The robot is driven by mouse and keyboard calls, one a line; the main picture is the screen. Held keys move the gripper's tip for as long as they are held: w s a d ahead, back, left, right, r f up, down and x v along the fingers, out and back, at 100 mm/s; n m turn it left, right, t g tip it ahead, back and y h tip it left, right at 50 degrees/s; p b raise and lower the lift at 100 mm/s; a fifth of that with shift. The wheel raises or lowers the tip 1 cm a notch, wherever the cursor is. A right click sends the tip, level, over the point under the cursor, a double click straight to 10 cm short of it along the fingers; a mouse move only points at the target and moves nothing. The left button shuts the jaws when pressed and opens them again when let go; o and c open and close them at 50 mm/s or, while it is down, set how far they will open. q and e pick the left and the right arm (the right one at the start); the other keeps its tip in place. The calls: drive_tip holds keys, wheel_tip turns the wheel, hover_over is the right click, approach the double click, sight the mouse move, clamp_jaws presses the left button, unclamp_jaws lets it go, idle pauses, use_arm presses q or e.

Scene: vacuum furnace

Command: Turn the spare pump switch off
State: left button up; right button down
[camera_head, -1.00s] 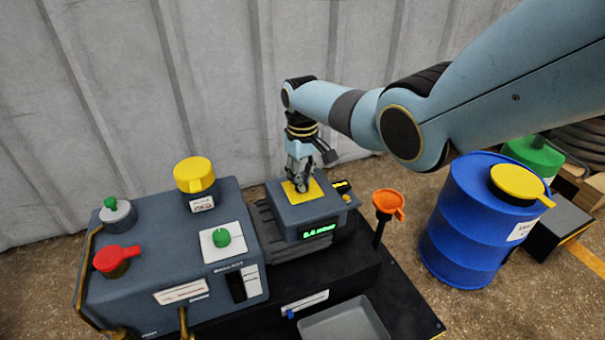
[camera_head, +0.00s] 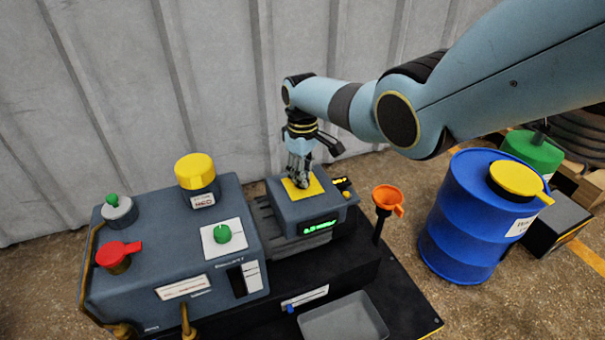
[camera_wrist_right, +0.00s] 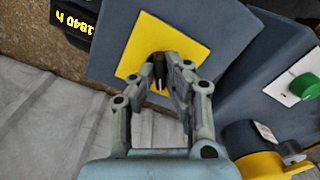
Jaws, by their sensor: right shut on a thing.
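A small dark switch handle (camera_wrist_right: 158,66) stands on a yellow square plate (camera_wrist_right: 190,50) in the right wrist view; I take it to be the spare pump switch. The plate (camera_head: 315,186) lies on top of a blue-grey box (camera_head: 290,208) in the head view, where the handle is hidden by the fingers. My right gripper (camera_head: 301,184) points down onto the plate from above. In the right wrist view its fingertips (camera_wrist_right: 165,70) are closed around the handle. No lettering on the plate is readable. My left gripper is not in view.
A larger blue-grey machine (camera_head: 150,250) with a green knob (camera_head: 222,233) on a white plate, a red handle (camera_head: 117,254) and a yellow cap (camera_head: 195,170) stands to the left. An orange funnel (camera_head: 388,198) and blue drum (camera_head: 470,225) stand to the right. A corrugated wall is close behind.

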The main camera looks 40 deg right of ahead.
drive_tip(key=c, duration=1.4)
unclamp_jaws()
drive_tip(key=shift+r, duration=0.15)
wheel_tip(320, 180, up, 12)
drive_tip(key=shift+f, duration=0.1)
drive_tip(key=shift+f, duration=0.1)
